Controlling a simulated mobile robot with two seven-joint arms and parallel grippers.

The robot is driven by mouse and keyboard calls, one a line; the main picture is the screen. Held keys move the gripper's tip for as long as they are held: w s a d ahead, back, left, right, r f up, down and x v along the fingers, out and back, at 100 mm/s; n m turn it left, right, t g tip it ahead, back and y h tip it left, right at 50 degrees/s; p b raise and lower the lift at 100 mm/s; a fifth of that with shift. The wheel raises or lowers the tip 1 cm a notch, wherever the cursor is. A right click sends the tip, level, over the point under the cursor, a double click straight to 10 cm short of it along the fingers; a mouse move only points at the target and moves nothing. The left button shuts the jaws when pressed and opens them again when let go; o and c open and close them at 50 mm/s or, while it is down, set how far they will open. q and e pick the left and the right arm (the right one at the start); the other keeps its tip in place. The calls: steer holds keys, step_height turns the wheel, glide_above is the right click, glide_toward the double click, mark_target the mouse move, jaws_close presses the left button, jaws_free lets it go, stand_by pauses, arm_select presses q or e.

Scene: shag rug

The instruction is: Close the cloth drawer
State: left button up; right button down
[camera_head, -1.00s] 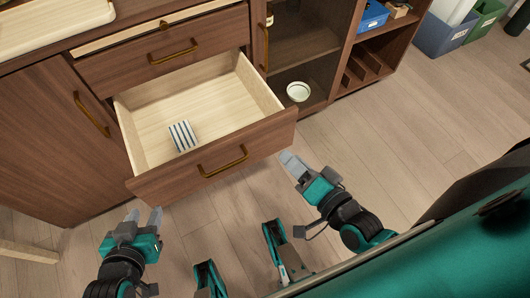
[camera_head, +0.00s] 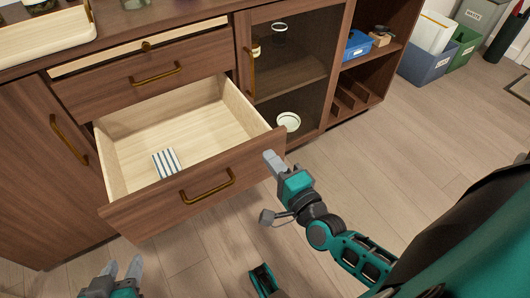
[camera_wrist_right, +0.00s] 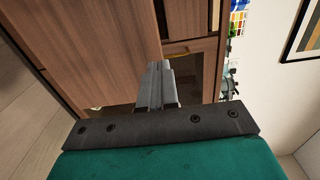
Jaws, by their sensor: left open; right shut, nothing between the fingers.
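The cloth drawer (camera_head: 228,190) is pulled well out of the wooden cabinet, with a brass handle (camera_head: 208,187) on its front. A folded blue-and-white striped cloth (camera_head: 166,163) lies inside it. My right gripper (camera_head: 271,160) is shut and empty, with its tips at the right end of the drawer front; I cannot tell whether they touch it. The right wrist view shows its closed fingers (camera_wrist_right: 155,88) in front of brown wood panels. My left gripper (camera_head: 123,268) is open and empty, low at the left, below the drawer front and apart from it.
A narrower upper drawer (camera_head: 145,75) sits above, slightly open. A glass-door compartment with a white bowl (camera_head: 289,121) is to the right. Open shelves hold a blue box (camera_head: 358,46). Bins (camera_head: 425,62) stand further right. The wooden floor (camera_head: 400,140) is clear.

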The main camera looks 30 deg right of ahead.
mark_target(258, 143)
arm_select(q)
steer(key=shift+d+f, duration=0.2)
steer(key=shift+d, duration=0.1)
arm_select(e)
steer(key=shift+w, duration=1.65)
